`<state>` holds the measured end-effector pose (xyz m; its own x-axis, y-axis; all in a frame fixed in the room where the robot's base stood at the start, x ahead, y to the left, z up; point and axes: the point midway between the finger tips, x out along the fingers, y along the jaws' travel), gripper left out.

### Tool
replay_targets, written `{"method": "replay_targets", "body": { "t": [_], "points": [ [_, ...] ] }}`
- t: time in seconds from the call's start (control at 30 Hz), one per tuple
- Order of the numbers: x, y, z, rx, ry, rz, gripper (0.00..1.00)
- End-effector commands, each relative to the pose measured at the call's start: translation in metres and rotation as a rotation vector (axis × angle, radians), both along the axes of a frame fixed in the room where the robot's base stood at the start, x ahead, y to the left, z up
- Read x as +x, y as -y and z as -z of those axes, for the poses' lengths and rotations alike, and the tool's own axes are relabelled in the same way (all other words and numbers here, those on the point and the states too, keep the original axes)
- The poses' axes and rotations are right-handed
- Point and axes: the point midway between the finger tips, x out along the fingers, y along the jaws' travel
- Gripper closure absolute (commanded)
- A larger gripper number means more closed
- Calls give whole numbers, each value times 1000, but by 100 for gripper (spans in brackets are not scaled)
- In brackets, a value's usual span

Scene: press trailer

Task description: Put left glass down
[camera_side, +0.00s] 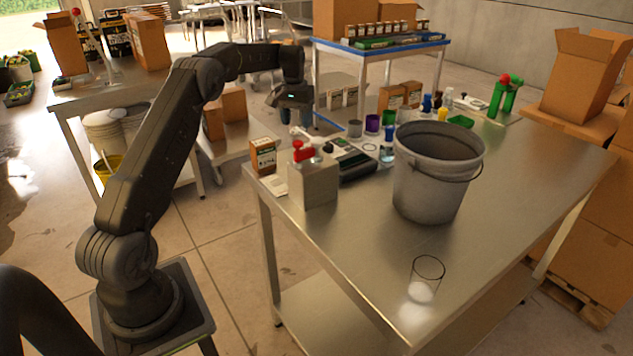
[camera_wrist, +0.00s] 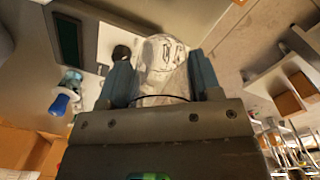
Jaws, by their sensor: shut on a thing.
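My gripper (camera_side: 297,128) hangs at the end of the arm, beyond the back left part of the steel table. In the wrist view my gripper (camera_wrist: 161,66) has its two blue-grey fingers on either side of a clear glass (camera_wrist: 164,62) and is shut on it. In the side view the held glass is too small and dim to make out clearly. Another clear glass (camera_side: 427,270) with white material at its bottom stands upright near the front of the steel table (camera_side: 490,235).
A grey bucket (camera_side: 432,185) stands mid-table. A grey block (camera_side: 314,183) with a red-topped part, a small box (camera_side: 263,156) and a device with a dark panel (camera_side: 352,161) stand at the left. Several coloured cups line the back. The table's right side is clear.

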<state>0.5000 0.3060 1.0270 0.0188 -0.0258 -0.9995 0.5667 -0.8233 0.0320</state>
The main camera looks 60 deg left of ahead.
Motion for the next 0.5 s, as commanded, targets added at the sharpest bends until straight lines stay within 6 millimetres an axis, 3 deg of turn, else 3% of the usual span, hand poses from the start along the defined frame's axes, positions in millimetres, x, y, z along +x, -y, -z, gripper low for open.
{"method": "replay_targets", "body": {
  "t": [0.2,0.5],
  "points": [
    [25,97,-5,-1,0,102,68],
    [25,219,-6,-1,1,224,68]
  ]
}}
